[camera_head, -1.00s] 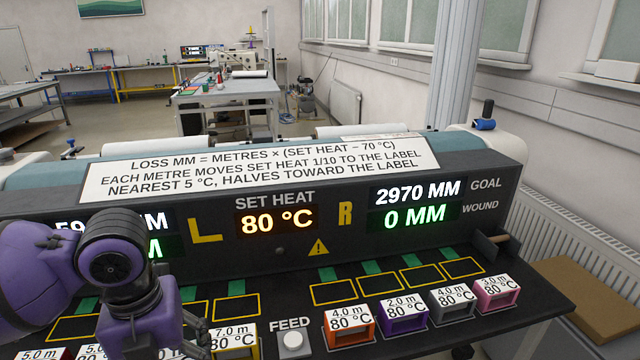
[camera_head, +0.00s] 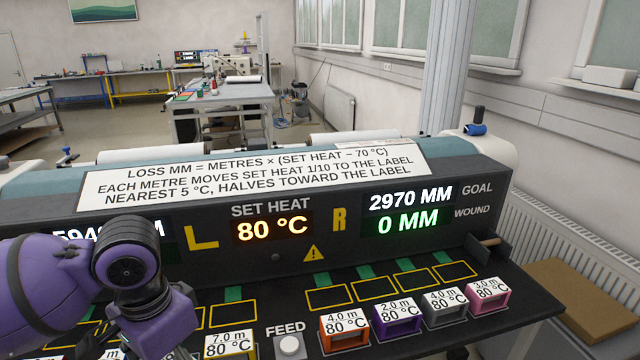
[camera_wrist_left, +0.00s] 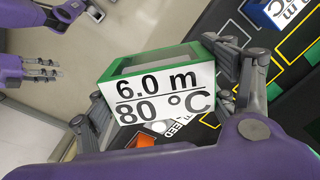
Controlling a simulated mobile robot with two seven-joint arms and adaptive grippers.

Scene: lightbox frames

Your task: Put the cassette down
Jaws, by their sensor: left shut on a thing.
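My left gripper (camera_wrist_left: 165,100) is shut on a green cassette (camera_wrist_left: 188,78) with a white label reading 6.0 m, 80 °C. In the left wrist view, its grey fingers lie on both sides of the cassette. In the head view my left wrist (camera_head: 150,315) is at the lower left over the console; the fingers and held cassette are hidden or cut off there. Yellow outlined slots (camera_head: 235,313) mark the console top. Grey fingers of what looks like my right gripper (camera_wrist_left: 40,70) show at the left of the wrist view; their opening is unclear.
Orange (camera_head: 346,333), purple (camera_head: 397,320), grey (camera_head: 444,306) and pink (camera_head: 489,294) cassettes stand in a row at the right. A yellow cassette (camera_head: 230,345) and the FEED button (camera_head: 290,346) are at the front. The right outlined slots (camera_head: 329,298) are empty. The display panel rises behind.

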